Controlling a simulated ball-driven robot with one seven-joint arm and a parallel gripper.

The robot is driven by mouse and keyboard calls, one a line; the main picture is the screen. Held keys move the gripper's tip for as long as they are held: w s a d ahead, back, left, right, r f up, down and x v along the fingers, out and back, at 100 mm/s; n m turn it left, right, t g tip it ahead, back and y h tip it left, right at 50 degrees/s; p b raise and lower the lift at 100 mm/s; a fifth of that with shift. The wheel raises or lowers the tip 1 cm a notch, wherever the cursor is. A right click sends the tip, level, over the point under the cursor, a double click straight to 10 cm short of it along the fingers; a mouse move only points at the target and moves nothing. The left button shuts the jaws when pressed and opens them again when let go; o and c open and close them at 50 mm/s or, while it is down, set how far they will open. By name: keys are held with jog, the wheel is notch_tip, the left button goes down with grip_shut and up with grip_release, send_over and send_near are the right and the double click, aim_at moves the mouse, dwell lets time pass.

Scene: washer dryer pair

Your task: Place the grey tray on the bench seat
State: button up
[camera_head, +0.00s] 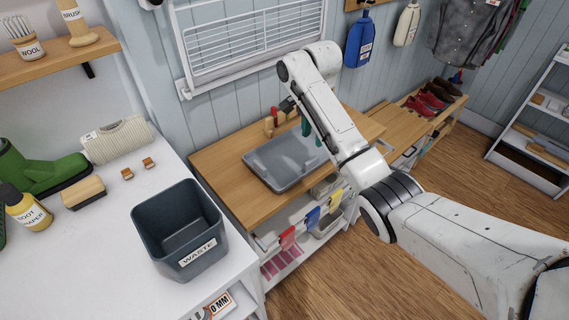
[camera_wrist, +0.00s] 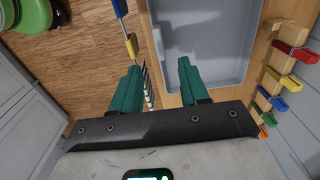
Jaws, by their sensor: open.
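The grey tray (camera_head: 272,168) is a shallow rectangular tray lying flat and empty on a wooden top (camera_head: 222,166). It also shows in the wrist view (camera_wrist: 208,45), just beyond my fingers. My gripper (camera_head: 306,125) is above the tray's far right part in the head view, partly hidden by my arm. In the wrist view my gripper (camera_wrist: 158,82) has its two teal fingers apart with nothing between them. The fingers appear on either side of the line of the tray's rim; I cannot tell their height above it. A lower wooden bench seat (camera_head: 397,128) is to the right.
Red and brown shoes (camera_head: 425,103) stand at the bench's far end. Small coloured pegs (camera_wrist: 290,65) are close beside the tray. A waste bin (camera_head: 180,225) stands on the white counter at left.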

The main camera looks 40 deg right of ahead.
aim_at(310, 161)
notch_tip(310, 161, down, 4)
jog(key=b, duration=0.2)
jog(key=shift+a+r+b, duration=0.1)
jog(key=shift+r+b, duration=0.1)
jog(key=shift+b, duration=0.15)
jog(key=shift+s+a+f+p, duration=0.1)
jog(key=shift+a+f+p, duration=0.05)
jog(key=shift+f, duration=1.65)
jog(key=shift+a+f+p, duration=0.1)
jog(key=shift+f+p, duration=0.05)
jog(key=shift+f, duration=1.6)
jog(key=shift+c, duration=0.3)
grip_shut()
